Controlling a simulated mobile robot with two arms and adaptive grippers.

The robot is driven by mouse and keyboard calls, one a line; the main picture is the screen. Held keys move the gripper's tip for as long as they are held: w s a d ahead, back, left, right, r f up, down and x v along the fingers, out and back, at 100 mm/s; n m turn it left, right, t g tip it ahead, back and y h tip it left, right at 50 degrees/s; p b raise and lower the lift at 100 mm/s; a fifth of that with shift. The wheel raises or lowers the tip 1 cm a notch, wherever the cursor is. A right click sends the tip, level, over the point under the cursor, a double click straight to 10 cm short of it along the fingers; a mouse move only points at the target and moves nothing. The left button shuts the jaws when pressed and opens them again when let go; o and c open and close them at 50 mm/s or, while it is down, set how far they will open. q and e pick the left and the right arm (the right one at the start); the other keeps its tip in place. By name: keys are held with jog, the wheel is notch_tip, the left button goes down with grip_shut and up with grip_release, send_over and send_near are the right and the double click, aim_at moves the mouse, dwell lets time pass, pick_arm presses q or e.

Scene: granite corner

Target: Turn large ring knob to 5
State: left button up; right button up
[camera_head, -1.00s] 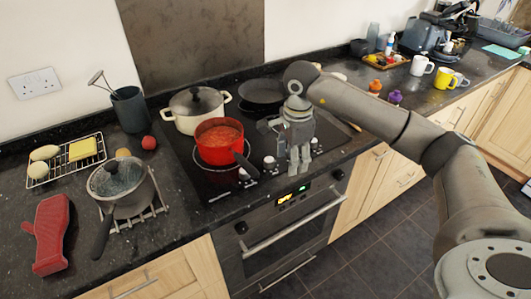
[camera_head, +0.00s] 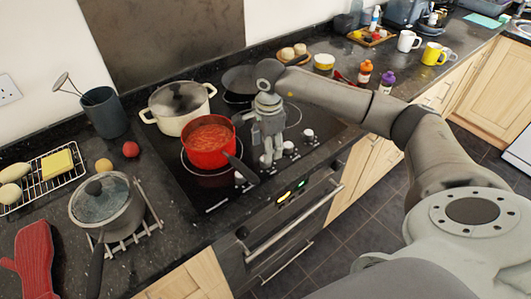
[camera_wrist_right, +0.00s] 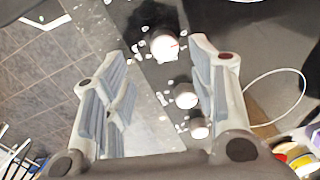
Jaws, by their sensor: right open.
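A row of pale hob knobs runs along the hob's front edge; one (camera_head: 288,147) shows right of my right gripper (camera_head: 268,162). Another knob (camera_head: 240,178) shows left of it, partly behind the red pot's handle. My right gripper points down over the row and hides part of it. In the right wrist view it (camera_wrist_right: 160,52) is open, with a white knob (camera_wrist_right: 165,45) between its fingertips, no clear contact. Two more knobs (camera_wrist_right: 187,96) are nearer the palm. I cannot read the dial marks or tell which knob is the large ring's. My left gripper is not in view.
A red pot (camera_head: 208,160) of sauce stands on the hob close left of the gripper, its handle reaching toward the knobs. A cream pot (camera_head: 160,120) and a dark pan (camera_head: 240,80) stand behind. The oven handle (camera_head: 290,225) runs below the front edge.

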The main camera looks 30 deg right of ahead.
jog(key=f, duration=0.3)
jog(key=shift+w+f+p, duration=0.2)
jog(key=shift+w+p, duration=0.1)
jog(key=shift+p, duration=0.1)
notch_tip(320, 180, down, 2)
jog(key=shift+w+f, duration=0.1)
jog(key=shift+w, duration=0.05)
jog(key=shift+f, duration=0.1)
jog(key=c, duration=1)
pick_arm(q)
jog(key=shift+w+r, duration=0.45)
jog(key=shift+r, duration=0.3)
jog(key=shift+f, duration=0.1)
